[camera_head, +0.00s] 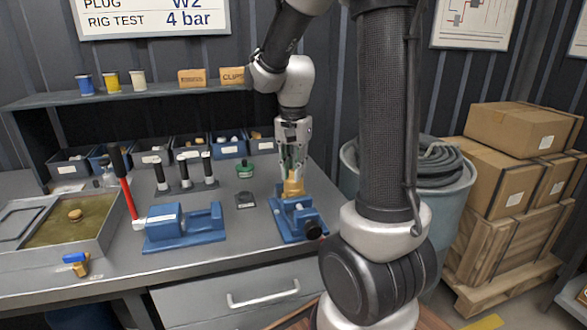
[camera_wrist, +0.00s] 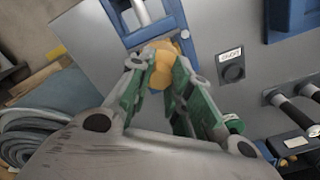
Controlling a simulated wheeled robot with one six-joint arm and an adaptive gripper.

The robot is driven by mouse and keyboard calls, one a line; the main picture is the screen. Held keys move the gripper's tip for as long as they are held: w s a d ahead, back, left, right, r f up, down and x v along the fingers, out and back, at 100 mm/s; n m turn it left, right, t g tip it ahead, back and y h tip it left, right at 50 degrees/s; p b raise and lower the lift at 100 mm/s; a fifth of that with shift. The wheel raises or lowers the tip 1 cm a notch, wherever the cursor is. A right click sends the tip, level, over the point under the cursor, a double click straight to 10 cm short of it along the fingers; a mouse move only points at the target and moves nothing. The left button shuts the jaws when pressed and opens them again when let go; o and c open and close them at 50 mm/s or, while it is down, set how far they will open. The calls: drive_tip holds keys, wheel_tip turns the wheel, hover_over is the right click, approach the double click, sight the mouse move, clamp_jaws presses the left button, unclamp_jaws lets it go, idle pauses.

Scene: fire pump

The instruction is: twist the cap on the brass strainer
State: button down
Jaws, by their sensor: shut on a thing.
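The brass strainer (camera_head: 293,188) stands in a blue vise (camera_head: 298,222) at the right part of the bench. My gripper (camera_head: 292,168) points down over it, with its fingertips at the top of the brass. In the wrist view my gripper (camera_wrist: 159,68) has its green-padded fingers closed on both sides of the brass top, the cap (camera_wrist: 162,66). The fingers hide part of the cap, and I cannot tell how far it is turned.
A second blue fixture (camera_head: 183,226), a red-handled tool (camera_head: 127,197), a tray of liquid (camera_head: 100,247) and a brass valve with a blue handle (camera_head: 77,262) lie to the left. Black-topped posts (camera_head: 184,172) and a green-topped item (camera_head: 244,170) stand behind. A barrel of hose (camera_head: 345,185) stands right.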

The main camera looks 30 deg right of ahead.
drive_tip(key=shift+m, duration=1.2)
drive_tip(key=m, duration=0.4)
drive_tip(key=shift+m, duration=0.6)
drive_tip(key=m, duration=0.5)
drive_tip(key=shift+m, duration=0.4)
drive_tip(key=c, duration=1)
unclamp_jaws()
